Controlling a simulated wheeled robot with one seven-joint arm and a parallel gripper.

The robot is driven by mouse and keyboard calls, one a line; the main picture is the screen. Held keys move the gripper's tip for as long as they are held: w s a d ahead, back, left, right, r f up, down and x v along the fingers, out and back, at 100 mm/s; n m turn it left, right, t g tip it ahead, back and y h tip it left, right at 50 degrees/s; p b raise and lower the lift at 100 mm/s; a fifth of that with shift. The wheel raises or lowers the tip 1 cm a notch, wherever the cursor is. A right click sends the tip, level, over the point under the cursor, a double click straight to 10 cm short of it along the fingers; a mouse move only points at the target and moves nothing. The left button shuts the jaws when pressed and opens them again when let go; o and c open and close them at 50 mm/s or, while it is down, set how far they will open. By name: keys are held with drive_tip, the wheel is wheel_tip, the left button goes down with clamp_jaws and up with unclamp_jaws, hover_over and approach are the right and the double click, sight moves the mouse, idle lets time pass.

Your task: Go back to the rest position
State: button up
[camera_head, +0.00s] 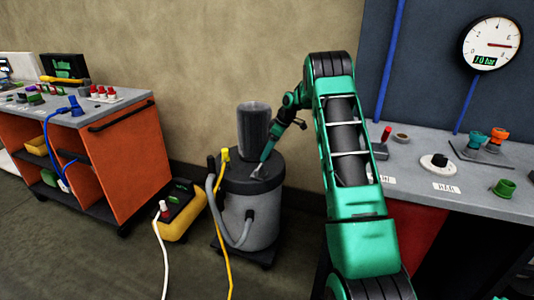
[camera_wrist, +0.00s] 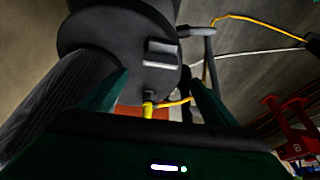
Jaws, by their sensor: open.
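My gripper (camera_head: 262,163) is at the end of my green arm, over the dark lid of a grey shop vacuum (camera_head: 250,212) in the head view. In the wrist view my gripper's two green fingers (camera_wrist: 160,77) stand apart with nothing held between them. Beyond them show the vacuum's dark lid (camera_wrist: 95,35), its grey-topped latch or switch (camera_wrist: 162,55) and a yellow plug (camera_wrist: 149,108). Whether the fingers touch the lid cannot be told.
A grey bench (camera_head: 470,190) with knobs, coloured fittings and a gauge (camera_head: 490,44) above stands right. An orange cart (camera_head: 135,150) stands left. A yellow power box (camera_head: 182,212) and yellow and white cables lie on the floor. A dark cylinder (camera_head: 254,130) rises behind my gripper.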

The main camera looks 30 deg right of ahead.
idle(0.3)
drive_tip(key=s+a+r+m+g+h, duration=0.1)
drive_tip(key=s+a+r+m, duration=0.25)
drive_tip(key=s+r, duration=0.6)
drive_tip(key=s+a+r+m+g+h, duration=0.1)
drive_tip(key=s+a+r+m, duration=0.25)
drive_tip(key=s+r, duration=0.65)
drive_tip(key=s+a+f+m, duration=0.1)
drive_tip(key=s+a+m, duration=0.1)
drive_tip(key=s, duration=1)
drive_tip(key=s+a+f+m+g, duration=0.1)
drive_tip(key=s+a+f+m, duration=0.1)
drive_tip(key=s, duration=0.9)
drive_tip(key=s+a+f+m, duration=0.1)
drive_tip(key=s+a+m, duration=0.2)
drive_tip(key=s, duration=0.9)
drive_tip(key=shift+s+a+f+g+h, duration=0.3)
drive_tip(key=shift+a+f+g, duration=0.1)
drive_tip(key=shift+a, duration=0.25)
drive_tip(key=shift+w+f, duration=0.2)
drive_tip(key=shift+w, duration=0.45)
